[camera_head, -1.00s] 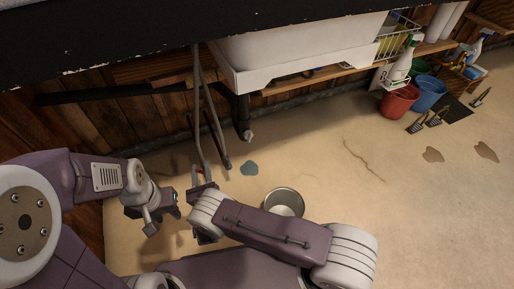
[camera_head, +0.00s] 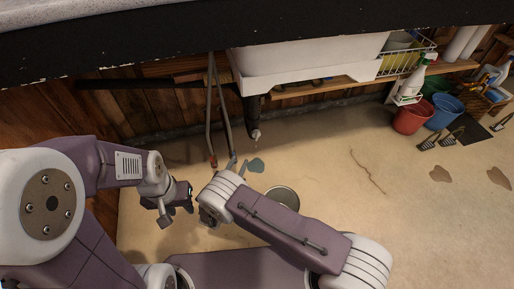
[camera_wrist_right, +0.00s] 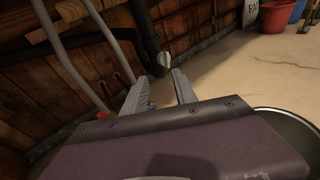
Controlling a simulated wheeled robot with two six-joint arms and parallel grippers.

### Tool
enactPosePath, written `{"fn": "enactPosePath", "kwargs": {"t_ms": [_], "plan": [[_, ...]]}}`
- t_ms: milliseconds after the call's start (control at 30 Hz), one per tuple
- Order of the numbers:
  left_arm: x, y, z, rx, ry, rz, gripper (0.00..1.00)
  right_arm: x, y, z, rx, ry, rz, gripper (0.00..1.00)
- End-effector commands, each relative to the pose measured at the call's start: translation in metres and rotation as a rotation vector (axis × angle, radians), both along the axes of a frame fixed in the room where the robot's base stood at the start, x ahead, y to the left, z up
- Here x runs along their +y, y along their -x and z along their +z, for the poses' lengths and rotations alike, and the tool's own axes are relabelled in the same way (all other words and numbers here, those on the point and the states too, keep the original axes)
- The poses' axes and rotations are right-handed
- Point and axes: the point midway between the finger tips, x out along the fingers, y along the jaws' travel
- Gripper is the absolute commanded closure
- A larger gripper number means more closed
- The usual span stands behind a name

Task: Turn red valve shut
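The red valve (camera_head: 212,160) is a small red piece at the lower end of the left grey pipe under the sink. It also shows in the right wrist view (camera_wrist_right: 101,116), left of the fingers and apart from them. My right gripper (camera_wrist_right: 160,88) is open, with nothing between its two fingers. In the head view it is mostly hidden behind my own arm, close to the pipe ends. My left gripper (camera_head: 186,196) is below and left of the valve, apart from it. Its fingers are too dark to judge.
A black drain pipe (camera_head: 254,118) hangs from the white sink (camera_head: 300,62), right of the valve. A metal bucket (camera_head: 284,198) stands on the floor beside my right arm. Red (camera_head: 411,116) and blue (camera_head: 443,112) buckets stand far right.

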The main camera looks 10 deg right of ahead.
Motion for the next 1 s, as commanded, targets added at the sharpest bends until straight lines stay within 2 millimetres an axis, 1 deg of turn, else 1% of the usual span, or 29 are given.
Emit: {"fn": "enactPosePath", "kwargs": {"t_ms": [33,100,200,333,500,800,833,933,967,1000], "plan": [[0.0,0.0,0.013,0.0,0.0,0.0,0.64,-0.009,-0.001,0.015,0.011,-0.01,-0.034,0.66],[0.0,0.0,0.023,0.0,0.0,0.0,0.64,-0.022,-0.001,0.028,0.027,-0.033,-0.082,0.66],[0.0,0.0,0.035,0.0,0.0,0.0,0.64,-0.038,0.0,0.044,0.046,-0.062,-0.149,0.66],[0.0,0.0,0.046,0.0,0.0,0.0,0.64,-0.055,0.003,0.059,0.066,-0.094,-0.218,0.66],[0.0,0.0,0.052,0.0,0.0,0.0,0.64,-0.067,0.005,0.068,0.08,-0.119,-0.269,0.66],[0.0,0.0,0.052,0.0,0.0,0.0,0.64,-0.069,0.006,0.068,0.083,-0.123,-0.277,0.66],[0.0,0.0,0.052,0.0,0.0,0.0,0.64,-0.069,0.006,0.068,0.083,-0.123,-0.277,0.72],[0.0,0.0,0.052,0.0,0.0,0.0,0.64,-0.069,0.006,0.068,0.109,-0.075,-0.264,1.0],[0.0,0.0,0.052,0.0,0.0,0.0,0.64,-0.07,0.007,0.069,0.128,-0.036,-0.26,1.0],[0.0,0.0,0.052,0.0,0.0,0.0,0.64,-0.082,0.017,0.067,0.173,0.023,-0.305,1.0]]}}
